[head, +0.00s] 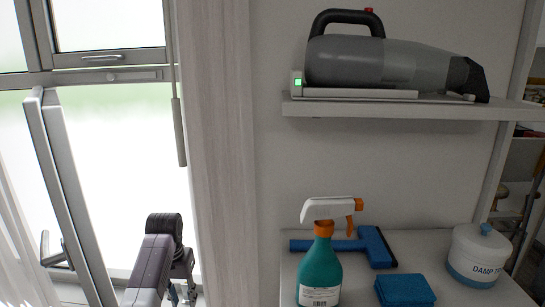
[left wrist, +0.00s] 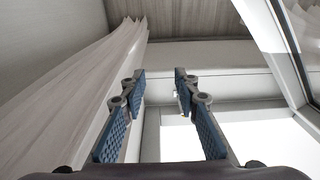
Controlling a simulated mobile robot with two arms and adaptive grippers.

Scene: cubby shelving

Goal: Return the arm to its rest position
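My left arm (head: 150,264) shows at the bottom left of the head view, in front of the bright window. Its gripper hangs at the arm's far end, low in the picture and partly cut off by the bottom edge. In the left wrist view my left gripper (left wrist: 160,84) has its two blue-padded fingers apart. Nothing is between them. The gripper is clear of the shelves and touches nothing that I can see. My right arm and gripper are not in view.
A handheld vacuum (head: 385,62) lies on the upper shelf (head: 400,109). A spray bottle (head: 320,262), blue squeegee (head: 376,247), folded blue cloths (head: 404,290) and white tub (head: 478,256) are on the lower shelf. A pale curtain (left wrist: 70,100) hangs near the left gripper.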

